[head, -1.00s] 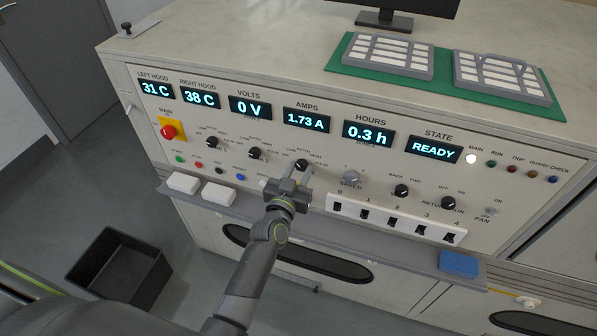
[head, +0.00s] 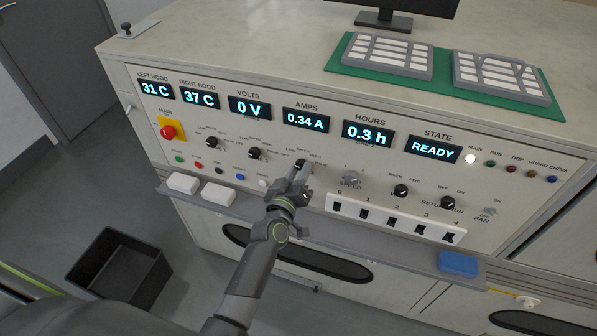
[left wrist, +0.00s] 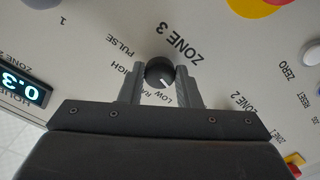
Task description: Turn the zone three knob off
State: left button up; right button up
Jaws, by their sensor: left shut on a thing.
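The zone three knob (left wrist: 158,70) is a round black dial with a white pointer line, in the left wrist view beside the "ZONE 3" label. Its pointer is towards the "LOW" mark. My left gripper (left wrist: 160,80) is shut on the knob, one finger on each side. In the head view my left gripper (head: 299,172) reaches up to the panel and largely hides the knob. My right gripper is not in view.
The console panel carries two similar black knobs (head: 254,153) to the left, a grey speed knob (head: 351,178) to the right and a row of switches (head: 392,221) below right. The amps display (head: 306,121) reads 0.34 A; the state display (head: 434,149) reads READY.

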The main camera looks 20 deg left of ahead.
pick_arm(q)
jog(key=shift+n, duration=0.5)
jog(key=o, duration=1)
